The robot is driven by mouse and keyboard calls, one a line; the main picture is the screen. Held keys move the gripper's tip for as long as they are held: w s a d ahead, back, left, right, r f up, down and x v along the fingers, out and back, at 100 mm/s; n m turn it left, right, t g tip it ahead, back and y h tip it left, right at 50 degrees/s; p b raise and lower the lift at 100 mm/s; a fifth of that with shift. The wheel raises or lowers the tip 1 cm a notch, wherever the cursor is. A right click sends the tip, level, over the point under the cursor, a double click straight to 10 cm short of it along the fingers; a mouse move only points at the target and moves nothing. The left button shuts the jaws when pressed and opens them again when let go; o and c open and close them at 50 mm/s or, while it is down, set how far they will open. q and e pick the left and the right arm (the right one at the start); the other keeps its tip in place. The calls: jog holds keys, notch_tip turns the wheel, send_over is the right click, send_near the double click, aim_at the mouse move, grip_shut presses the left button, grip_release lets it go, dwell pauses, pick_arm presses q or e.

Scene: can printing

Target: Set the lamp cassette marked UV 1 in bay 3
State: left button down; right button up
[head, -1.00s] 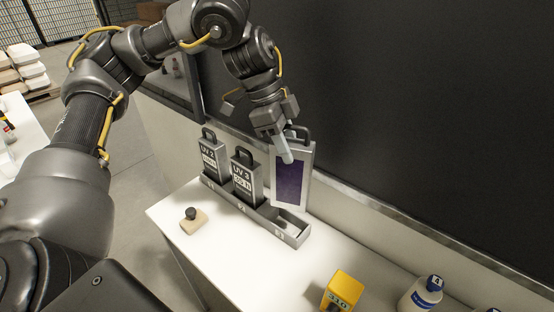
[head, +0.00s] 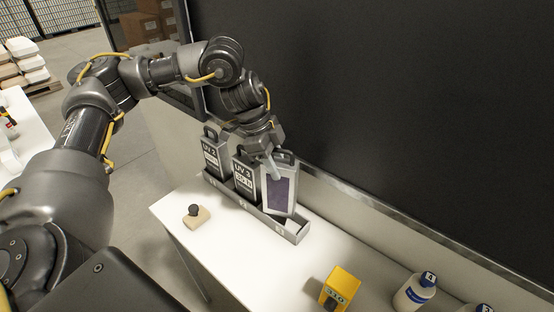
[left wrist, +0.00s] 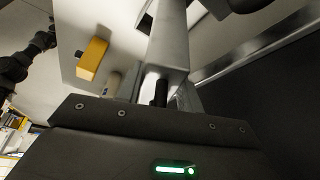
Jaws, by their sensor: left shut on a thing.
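My left gripper (head: 274,162) is shut on a grey lamp cassette (head: 281,190) with a purple window and a top handle. No UV mark shows on the side facing the head camera. The cassette is slightly tilted over the right end of the grey rack (head: 288,234). The right-end bay shows partly open beside it; I cannot tell if the cassette's foot is inside. Cassettes marked UV 2 (head: 213,156) and UV 3 (head: 244,175) stand upright in the other bays. The bay numbers are too small to read surely. My right gripper is not in view.
On the white table are a wooden block with a black knob (head: 197,215) at front left, a yellow device (head: 341,287) and white bottles (head: 414,292) at right. A dark wall panel (head: 400,120) rises behind. The table between block and yellow device is clear.

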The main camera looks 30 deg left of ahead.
pick_arm(q)
jog(key=shift+d, duration=0.1)
jog(key=shift+f, duration=0.25)
jog(key=c, duration=0.9)
grip_release()
jog(key=shift+r, duration=0.5)
jog(key=b+v, duration=0.1)
jog(key=v, duration=1)
jog(key=shift+s+a+r+p, duration=0.15)
jog(key=shift+a+r+p, duration=0.1)
jog(key=shift+a+p, duration=0.05)
